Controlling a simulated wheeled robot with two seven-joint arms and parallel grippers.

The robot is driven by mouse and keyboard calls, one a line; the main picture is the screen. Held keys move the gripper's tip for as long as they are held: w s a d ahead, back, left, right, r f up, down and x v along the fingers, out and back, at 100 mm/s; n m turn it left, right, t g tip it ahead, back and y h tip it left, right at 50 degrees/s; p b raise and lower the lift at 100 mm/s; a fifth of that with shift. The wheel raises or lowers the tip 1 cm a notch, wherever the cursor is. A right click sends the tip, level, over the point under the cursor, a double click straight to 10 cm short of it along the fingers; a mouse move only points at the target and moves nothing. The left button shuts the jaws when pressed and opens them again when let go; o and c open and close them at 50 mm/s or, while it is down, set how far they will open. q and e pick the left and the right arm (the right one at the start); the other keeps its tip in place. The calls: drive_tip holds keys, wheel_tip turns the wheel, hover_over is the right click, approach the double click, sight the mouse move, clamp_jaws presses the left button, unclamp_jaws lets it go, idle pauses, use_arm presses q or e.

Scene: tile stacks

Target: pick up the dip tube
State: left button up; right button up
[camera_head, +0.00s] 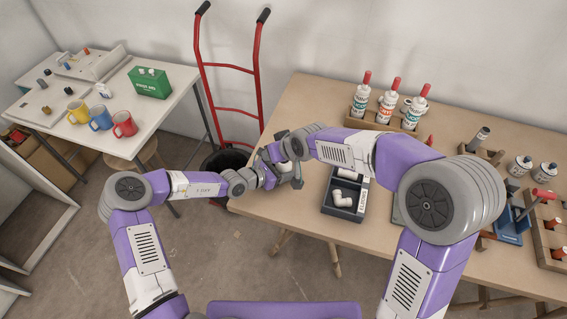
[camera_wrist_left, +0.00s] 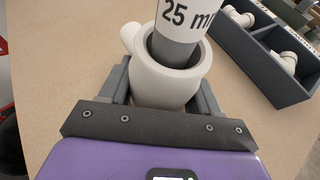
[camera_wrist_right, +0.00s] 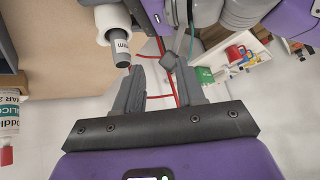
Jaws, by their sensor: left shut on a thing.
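My left gripper (camera_head: 290,176) is shut on a white pipe fitting (camera_wrist_left: 165,82), held over the near left of the wooden table. A grey tube (camera_wrist_left: 177,45) with a white label reading "25 m…" stands in the fitting's mouth; its upper end is cut off in the left wrist view. Its end also shows in the right wrist view (camera_wrist_right: 120,48). I cannot tell whether this is the dip tube; no other thing is plainly one. My right gripper (camera_wrist_right: 152,64) is open and empty, close beside the tube's end. In the head view the two grippers overlap.
A dark tray (camera_head: 342,214) with white fittings lies right of the grippers. Labelled bottles (camera_head: 389,98) stand in a wooden rack at the back. Tools and jars fill the right end. A red hand truck (camera_head: 228,67) and black bin stand beyond the left edge.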

drive_tip(key=s+f+m+t+h, duration=0.1)
drive_tip(key=s+m+t+h, duration=0.45)
drive_tip(key=m+t, duration=0.2)
drive_tip(key=shift+n+h, duration=0.35)
drive_tip(key=shift+h, duration=0.1)
drive_tip(key=x, duration=1.2)
drive_tip(key=shift+w+d+f, duration=0.2)
drive_tip(key=shift+d+f, duration=0.05)
drive_tip(key=shift+d, duration=0.2)
clamp_jaws()
